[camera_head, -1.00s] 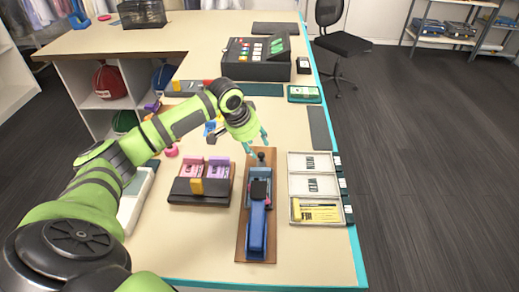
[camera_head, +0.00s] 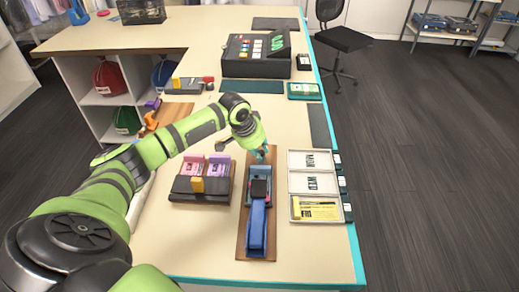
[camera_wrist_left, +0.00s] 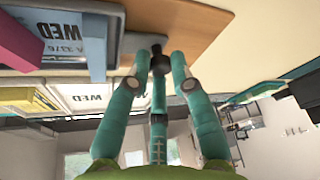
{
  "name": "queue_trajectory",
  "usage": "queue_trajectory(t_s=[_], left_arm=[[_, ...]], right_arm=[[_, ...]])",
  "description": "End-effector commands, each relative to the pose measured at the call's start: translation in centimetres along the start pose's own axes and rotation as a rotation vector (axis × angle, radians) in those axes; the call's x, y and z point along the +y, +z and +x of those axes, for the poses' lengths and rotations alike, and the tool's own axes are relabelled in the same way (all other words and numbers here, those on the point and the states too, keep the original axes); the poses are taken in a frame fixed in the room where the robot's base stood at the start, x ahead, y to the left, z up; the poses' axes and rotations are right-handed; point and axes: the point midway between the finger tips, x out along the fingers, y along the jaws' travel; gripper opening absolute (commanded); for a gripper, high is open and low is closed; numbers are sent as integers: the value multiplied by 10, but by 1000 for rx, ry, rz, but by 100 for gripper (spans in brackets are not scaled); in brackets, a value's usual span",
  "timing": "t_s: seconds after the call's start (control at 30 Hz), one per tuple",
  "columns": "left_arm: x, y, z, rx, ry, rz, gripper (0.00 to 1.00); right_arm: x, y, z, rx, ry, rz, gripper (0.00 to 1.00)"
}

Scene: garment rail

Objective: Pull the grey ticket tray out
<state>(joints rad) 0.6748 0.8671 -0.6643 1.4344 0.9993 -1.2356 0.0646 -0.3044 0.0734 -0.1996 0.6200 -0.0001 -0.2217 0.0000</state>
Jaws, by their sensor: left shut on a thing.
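A blue press (camera_head: 257,228) stands on a brown wooden board (camera_head: 241,240). The grey ticket tray (camera_wrist_left: 143,42) is at the press's far end, with a dark knob (camera_wrist_left: 160,62) on it. My left gripper (camera_head: 263,153) is at that far end; its teal fingers (camera_wrist_left: 157,72) are shut around the knob in the left wrist view. The fingers hide much of the knob and tray end in the head view. My right gripper is out of view.
White card trays (camera_head: 289,185) stand right of the board, near the teal table edge. A dark holder (camera_head: 190,196) with pink and purple blocks stands to its left. A dark mat (camera_head: 252,87) and a till (camera_head: 245,66) lie beyond. Some counter between is bare.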

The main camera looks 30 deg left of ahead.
Motion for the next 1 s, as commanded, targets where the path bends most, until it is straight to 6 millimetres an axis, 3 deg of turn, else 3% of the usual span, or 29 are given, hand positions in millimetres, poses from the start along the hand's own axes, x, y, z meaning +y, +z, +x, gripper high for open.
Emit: queue_trajectory(t_s=[0.5,0.97,1.0], left_arm=[[-45,-44,20,8,1,-4,0],[-52,-53,17,14,0,1,0],[-52,-54,17,14,0,1,27]], right_arm=[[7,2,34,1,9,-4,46],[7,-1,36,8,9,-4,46],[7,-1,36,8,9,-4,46]])
